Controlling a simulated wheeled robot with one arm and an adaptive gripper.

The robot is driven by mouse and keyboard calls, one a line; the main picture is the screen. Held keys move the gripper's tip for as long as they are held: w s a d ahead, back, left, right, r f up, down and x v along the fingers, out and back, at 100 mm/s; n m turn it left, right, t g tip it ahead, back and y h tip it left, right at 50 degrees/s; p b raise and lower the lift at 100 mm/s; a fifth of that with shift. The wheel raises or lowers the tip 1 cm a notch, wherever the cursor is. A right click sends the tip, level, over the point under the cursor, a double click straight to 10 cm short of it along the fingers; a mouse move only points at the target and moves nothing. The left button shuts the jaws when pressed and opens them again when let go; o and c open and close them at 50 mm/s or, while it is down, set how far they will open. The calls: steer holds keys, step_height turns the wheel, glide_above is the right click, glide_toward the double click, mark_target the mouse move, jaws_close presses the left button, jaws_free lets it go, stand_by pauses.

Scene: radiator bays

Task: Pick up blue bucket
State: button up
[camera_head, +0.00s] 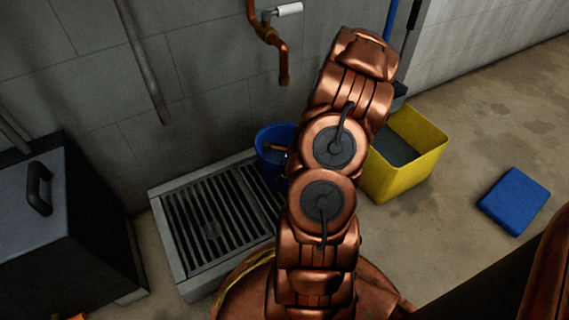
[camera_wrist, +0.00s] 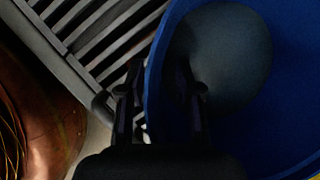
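The blue bucket (camera_head: 265,136) stands at the back right corner of the floor grate, partly hidden behind my arm in the head view. In the wrist view the bucket (camera_wrist: 285,60) fills the right side, with a dark grey round area inside it. My gripper (camera_wrist: 161,78) is at the bucket's left rim. Its two dark fingers are apart, one outside the rim and one on the inner side, with the rim between them. I see a gap between the fingers and no clear contact. My arm hides most of the gripper in the head view.
The slatted grate (camera_head: 215,215) lies left of the bucket. A yellow bucket (camera_head: 408,155) stands to the right, close to my arm. A copper pipe with a tap (camera_head: 270,35) hangs above. A dark box (camera_head: 65,225) is at left, a blue block (camera_head: 514,201) at right.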

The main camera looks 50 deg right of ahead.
steer(key=shift+c, duration=0.3)
jaws_close()
stand_by(0.4)
